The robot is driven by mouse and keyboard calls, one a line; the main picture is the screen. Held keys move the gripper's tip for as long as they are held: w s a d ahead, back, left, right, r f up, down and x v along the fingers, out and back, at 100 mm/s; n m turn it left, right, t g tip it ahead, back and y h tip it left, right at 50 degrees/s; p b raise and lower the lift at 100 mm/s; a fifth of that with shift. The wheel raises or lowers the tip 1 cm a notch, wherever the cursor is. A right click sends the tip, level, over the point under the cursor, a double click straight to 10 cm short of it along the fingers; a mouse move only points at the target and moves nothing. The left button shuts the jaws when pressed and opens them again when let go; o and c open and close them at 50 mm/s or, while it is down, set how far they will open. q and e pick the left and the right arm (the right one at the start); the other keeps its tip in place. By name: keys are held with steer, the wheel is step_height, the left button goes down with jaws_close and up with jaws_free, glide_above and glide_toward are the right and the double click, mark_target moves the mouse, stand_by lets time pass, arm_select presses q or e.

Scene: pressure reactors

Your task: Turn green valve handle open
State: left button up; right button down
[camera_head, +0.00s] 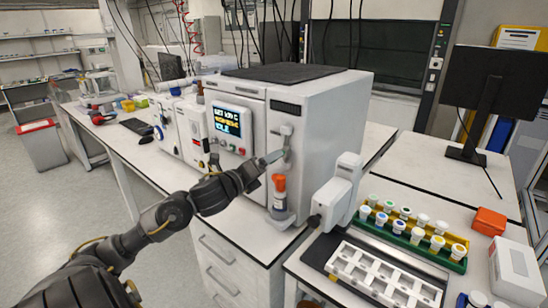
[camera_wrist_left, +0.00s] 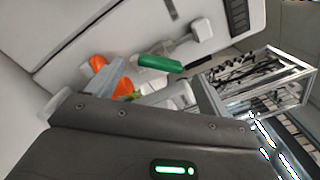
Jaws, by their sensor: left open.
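The green valve handle (camera_wrist_left: 160,63) shows in the left wrist view as a short bar beside a pale fitting (camera_wrist_left: 192,38) on the white reactor panel. In the head view I cannot make it out; the fitting (camera_head: 287,140) shows on the reactor's (camera_head: 325,130) front. My left gripper (camera_head: 274,157) reaches in from the left, close to that fitting. Its pale fingers (camera_wrist_left: 140,85) are open in the wrist view, with the handle just beyond them. I cannot tell whether they touch it. An orange-capped bottle (camera_head: 279,190) stands below the gripper. My right gripper is not in view.
A white device (camera_head: 337,192) stands right of the bottle. A monitor (camera_head: 495,95) stands at the right.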

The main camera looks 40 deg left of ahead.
arm_select(q)
steer(key=shift+w+p, duration=0.35)
steer(key=shift+w, duration=1.45)
steer(key=shift+c, duration=0.3)
